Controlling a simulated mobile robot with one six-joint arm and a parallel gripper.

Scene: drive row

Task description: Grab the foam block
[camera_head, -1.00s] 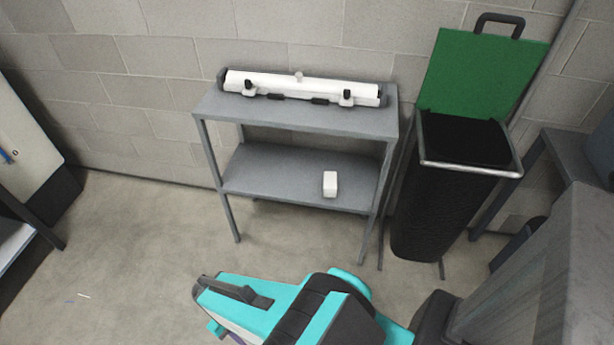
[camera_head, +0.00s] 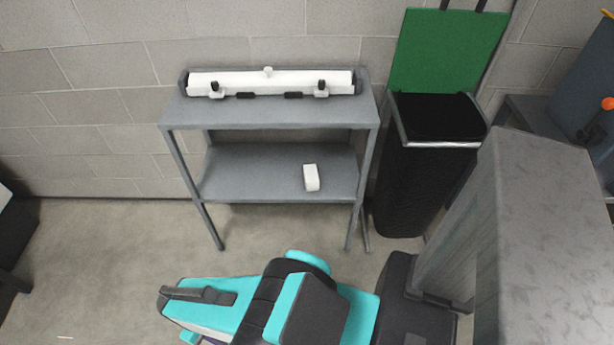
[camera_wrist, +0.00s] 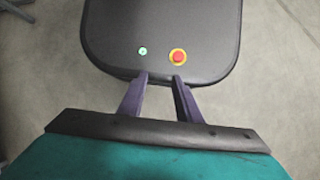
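A small white block (camera_head: 311,178), which looks like the foam block, lies on the lower shelf of a grey shelf unit, right of that shelf's middle. It does not show in the wrist view. My gripper (camera_wrist: 160,77) shows in the wrist view as two purple fingers with a clear gap between the tips and nothing held. It points down over my own black base with a green and a red button. In the head view my teal arm is folded low in front of the shelf unit, well apart from the block, and the fingers are mostly hidden.
The grey shelf unit (camera_head: 270,113) stands against the block wall, with a long white bar-shaped device (camera_head: 270,82) on top. A black bin (camera_head: 420,180) with a raised green lid (camera_head: 447,50) stands close on its right. The floor (camera_head: 110,260) left of the shelf unit is open.

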